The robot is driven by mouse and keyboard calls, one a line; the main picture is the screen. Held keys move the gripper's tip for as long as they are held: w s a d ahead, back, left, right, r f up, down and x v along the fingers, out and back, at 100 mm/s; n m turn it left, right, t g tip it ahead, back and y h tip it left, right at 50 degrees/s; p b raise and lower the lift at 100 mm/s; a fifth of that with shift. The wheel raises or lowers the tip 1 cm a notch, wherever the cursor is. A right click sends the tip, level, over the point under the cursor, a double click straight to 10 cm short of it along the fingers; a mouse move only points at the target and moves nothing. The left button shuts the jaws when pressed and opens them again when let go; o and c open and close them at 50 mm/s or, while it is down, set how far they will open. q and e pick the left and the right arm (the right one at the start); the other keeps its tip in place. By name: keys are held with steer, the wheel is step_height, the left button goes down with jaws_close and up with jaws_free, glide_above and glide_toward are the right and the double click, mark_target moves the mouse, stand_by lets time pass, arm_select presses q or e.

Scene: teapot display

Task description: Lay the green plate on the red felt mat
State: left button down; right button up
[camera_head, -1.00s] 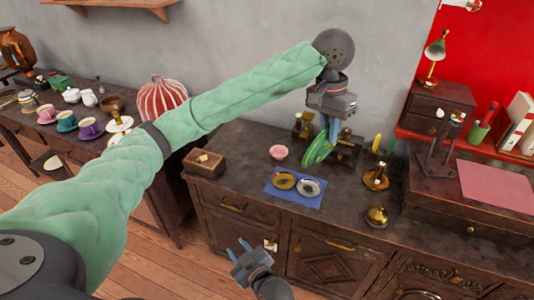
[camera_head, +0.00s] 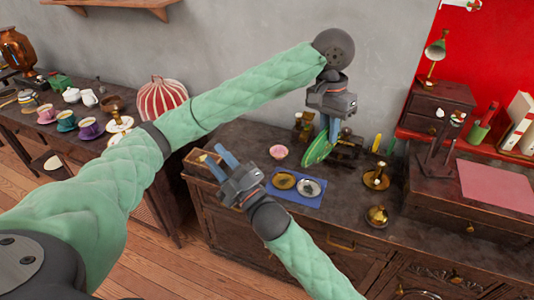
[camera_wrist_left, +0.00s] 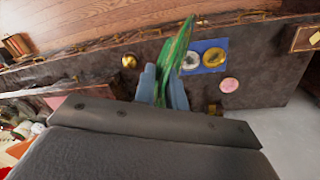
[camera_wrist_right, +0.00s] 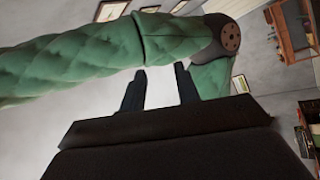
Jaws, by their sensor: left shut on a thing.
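The green plate (camera_head: 318,152) is held tilted, nearly on edge, by my left gripper (camera_head: 333,128) above the back of the dark cabinet top. In the left wrist view my left gripper (camera_wrist_left: 163,88) is shut on the green plate (camera_wrist_left: 176,45), which sticks out past the fingers. The red felt mat (camera_head: 497,187) looks pinkish and lies flat and bare on the raised cabinet top at the right, well apart from the plate. My right gripper (camera_head: 219,160) is open and empty over the left end of the cabinet; its spread fingers show in the right wrist view (camera_wrist_right: 158,85).
A blue mat (camera_head: 294,202) with a gold and a silver dish lies in front of the plate. A pink bowl (camera_head: 278,152), brass pieces (camera_head: 376,177) and a small brass lidded item (camera_head: 377,216) stand around it. A dark stand (camera_head: 438,155) rises left of the red mat.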

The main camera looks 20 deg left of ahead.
steer(key=s+r+n+g+y, duration=0.1)
steer(key=s+r+n+g, duration=0.2)
steer(key=r+n+g, duration=0.45)
steer(key=s+r+n+g+y, duration=0.1)
steer(key=s+r+n+g, duration=0.3)
steer(key=r+n+g, duration=0.35)
steer(key=s+d+r+n+g+h, duration=0.25)
steer(key=s+n+g+h, duration=0.45)
steer(key=s+n+h, duration=0.55)
steer(key=n+t+h, duration=1.1)
steer(key=t+h, duration=0.6)
steer(key=t, duration=0.4)
glide_toward(325, 146)
steer(key=shift+m, duration=0.25)
steer(key=x, duration=0.3)
steer(key=a+x, duration=0.1)
steer(key=x, duration=0.1)
steer(key=shift+w+d+f, duration=0.1)
steer(key=shift+w+f, duration=0.1)
steer(key=shift+f, duration=0.4)
steer(key=shift+w+d+f, duration=0.1)
steer(key=shift+w+d, duration=0.1)
steer(key=shift+w, duration=0.05)
steer(key=shift+w+d+f, duration=0.15)
steer(key=shift+w+f, duration=0.05)
steer(key=shift+f, duration=0.15)
